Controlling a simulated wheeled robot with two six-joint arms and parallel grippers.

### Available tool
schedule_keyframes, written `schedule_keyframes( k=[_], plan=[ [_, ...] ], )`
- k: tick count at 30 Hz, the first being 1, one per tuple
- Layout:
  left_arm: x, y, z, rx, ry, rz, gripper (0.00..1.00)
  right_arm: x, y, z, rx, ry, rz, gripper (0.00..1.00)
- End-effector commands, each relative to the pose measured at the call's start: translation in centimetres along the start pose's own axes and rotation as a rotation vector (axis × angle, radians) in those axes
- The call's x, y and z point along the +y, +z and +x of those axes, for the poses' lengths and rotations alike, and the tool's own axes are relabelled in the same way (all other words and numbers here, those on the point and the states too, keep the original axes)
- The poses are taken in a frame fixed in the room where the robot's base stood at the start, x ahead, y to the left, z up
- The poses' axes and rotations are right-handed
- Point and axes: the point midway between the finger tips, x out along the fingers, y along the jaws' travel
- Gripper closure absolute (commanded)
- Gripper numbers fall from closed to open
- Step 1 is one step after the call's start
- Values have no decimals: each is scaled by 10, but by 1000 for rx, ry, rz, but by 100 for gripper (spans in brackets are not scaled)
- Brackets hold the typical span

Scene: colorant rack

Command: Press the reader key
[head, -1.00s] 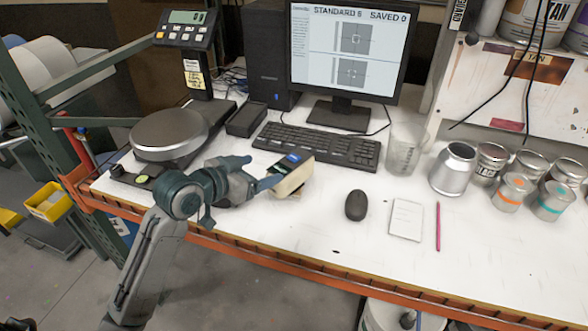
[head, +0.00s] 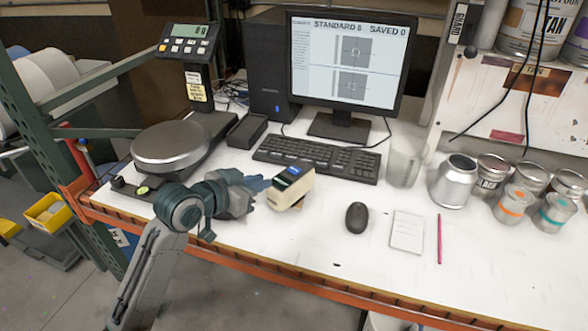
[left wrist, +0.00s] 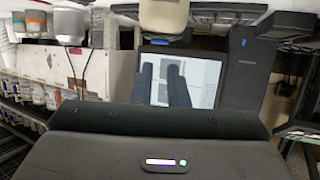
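The reader (head: 291,190) is a small beige device with a dark screen showing blue and green. It sits on the white bench in front of the keyboard. My left gripper (head: 262,184) is just left of the reader in the head view, with its fingertips close to the reader's side. Whether they touch cannot be told. In the left wrist view the beige reader body (left wrist: 163,14) shows at the top edge. The two dark fingers (left wrist: 162,86) stand a narrow gap apart with nothing between them. The reader key cannot be made out. My right gripper is not in view.
A keyboard (head: 318,158) and monitor (head: 345,62) stand behind the reader. A scale (head: 170,147) is to the left. A mouse (head: 357,217), notepad (head: 407,231) and pink pencil (head: 439,239) lie to the right. Metal cans (head: 455,182) stand farther right.

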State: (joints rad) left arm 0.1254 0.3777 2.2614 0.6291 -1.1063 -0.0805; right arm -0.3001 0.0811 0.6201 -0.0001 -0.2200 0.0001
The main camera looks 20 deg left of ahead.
Motion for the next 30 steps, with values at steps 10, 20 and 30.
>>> schedule_keyframes(
  k=[10,20,30],
  plan=[
    [0,0,0,0,0,0,100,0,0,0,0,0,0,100],
    [0,0,0,0,0,0,100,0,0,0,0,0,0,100],
    [0,0,0,0,0,0,100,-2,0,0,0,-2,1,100]
  ],
)
